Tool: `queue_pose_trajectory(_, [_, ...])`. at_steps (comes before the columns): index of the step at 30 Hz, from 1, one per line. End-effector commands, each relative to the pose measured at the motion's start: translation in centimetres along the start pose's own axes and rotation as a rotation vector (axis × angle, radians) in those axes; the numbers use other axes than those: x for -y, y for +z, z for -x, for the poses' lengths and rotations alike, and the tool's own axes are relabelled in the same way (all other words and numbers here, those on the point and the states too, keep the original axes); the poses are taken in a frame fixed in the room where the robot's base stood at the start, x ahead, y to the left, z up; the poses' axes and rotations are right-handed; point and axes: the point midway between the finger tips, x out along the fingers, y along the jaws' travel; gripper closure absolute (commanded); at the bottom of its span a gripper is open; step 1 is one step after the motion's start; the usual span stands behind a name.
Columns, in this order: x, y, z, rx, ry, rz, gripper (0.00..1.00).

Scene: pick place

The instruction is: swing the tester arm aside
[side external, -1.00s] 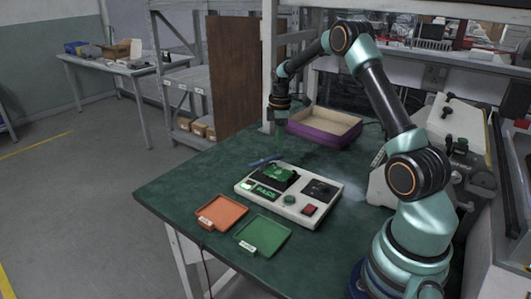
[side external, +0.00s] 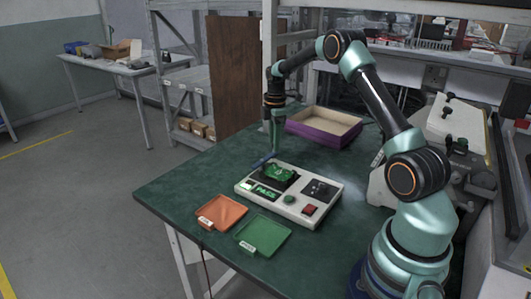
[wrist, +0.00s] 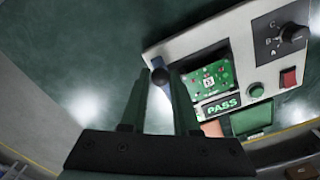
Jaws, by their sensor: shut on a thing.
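The tester (side external: 310,207) is a cream box on the green table, with a green circuit board (side external: 281,173) in its bed and a lit PASS sign (side external: 265,191). The tester arm (side external: 261,161) is a blue bar with a dark ball knob, out beside the box's back left corner. My gripper (side external: 275,153) points down at this arm. In the wrist view, my gripper (wrist: 158,88) has one finger on each side of the tester arm (wrist: 162,89), shut on it near the knob. The fingers hide part of the bar.
An orange tray (side external: 222,226) and a green tray (side external: 262,249) lie at the table's front edge. A purple open box (side external: 315,143) stands behind the tester. The table left of the tester is clear.

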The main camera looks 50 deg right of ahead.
Motion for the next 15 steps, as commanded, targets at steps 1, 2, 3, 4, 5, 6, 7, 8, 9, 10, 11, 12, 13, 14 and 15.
queue_pose_trajectory(1, [-0.05, -0.09, 0.11, 0.000, 0.001, 0.004, 1.00])
queue_pose_trajectory(2, [-0.05, -0.09, 0.11, 0.000, 0.001, 0.004, 1.00])
queue_pose_trajectory(3, [-0.04, -0.09, 0.11, 0.000, 0.001, 0.004, 1.00])
queue_pose_trajectory(4, [-0.04, -0.09, 0.11, 0.000, 0.001, 0.004, 1.00])
queue_pose_trajectory(5, [-0.04, -0.09, 0.11, 0.000, 0.001, 0.003, 1.00])
queue_pose_trajectory(6, [-0.04, -0.09, 0.11, 0.000, 0.001, 0.003, 0.63])
queue_pose_trajectory(7, [-0.04, -0.08, 0.11, 0.000, 0.001, 0.003, 0.53])
queue_pose_trajectory(8, [-0.04, -0.08, 0.10, 0.000, 0.001, 0.003, 0.53])
queue_pose_trajectory(9, [-0.03, -0.07, 0.09, 0.000, 0.001, 0.002, 0.53])
queue_pose_trajectory(10, [-0.03, -0.06, 0.08, 0.000, 0.001, 0.002, 0.53])
queue_pose_trajectory(11, [-0.02, -0.05, 0.07, 0.000, 0.001, 0.002, 0.53])
queue_pose_trajectory(12, [-0.02, -0.05, 0.06, 0.000, 0.000, 0.002, 0.53])
queue_pose_trajectory(13, [-0.01, -0.04, 0.05, 0.000, 0.000, 0.002, 0.53])
queue_pose_trajectory(14, [-0.01, -0.03, 0.04, 0.000, 0.000, 0.001, 0.53])
queue_pose_trajectory(15, [-0.01, -0.03, 0.04, 0.000, 0.000, 0.001, 0.53])
